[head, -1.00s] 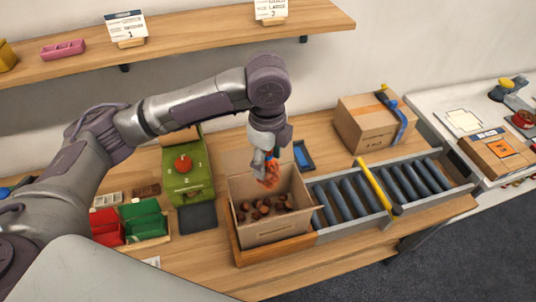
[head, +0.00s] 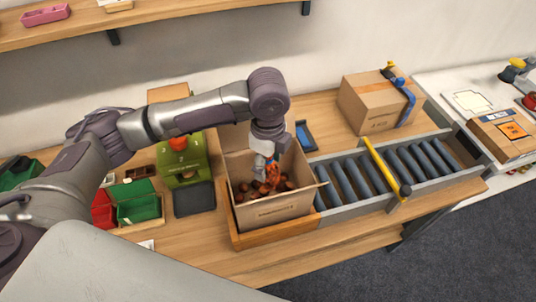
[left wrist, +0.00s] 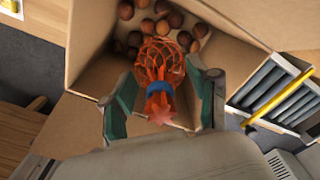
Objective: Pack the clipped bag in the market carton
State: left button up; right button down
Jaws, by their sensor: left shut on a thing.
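The open market carton (head: 272,212) stands on the bench with loose chestnuts (head: 243,190) on its floor. My left gripper (head: 266,172) points down inside the carton's opening. It is shut on the clipped bag (head: 273,174), an orange-red net. In the left wrist view the bag (left wrist: 160,62) hangs between the two green-padded fingers, gathered by a blue clip (left wrist: 160,87), above the chestnuts (left wrist: 188,25). I cannot tell whether the bag touches them. My right gripper is not in view.
A roller conveyor (head: 370,175) with a yellow bar (head: 383,165) lies right of the carton. A closed box (head: 375,103) stands behind it. A green scale (head: 182,160) and red and green bins (head: 135,205) stand to the left.

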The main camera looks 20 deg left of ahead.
pick_arm(q)
jog(key=shift+f+b, duration=0.95)
jog(key=shift+f, duration=2.65)
jog(key=o, duration=1.4)
jog(key=shift+c, duration=0.2)
notch_tip(320, 180, up, 8)
jog(key=p, duration=0.9)
jog(key=shift+r+p, duration=0.25)
jog(key=shift+p, duration=0.05)
jog(key=shift+r+p, duration=0.6)
jog(key=shift+r, duration=1.65)
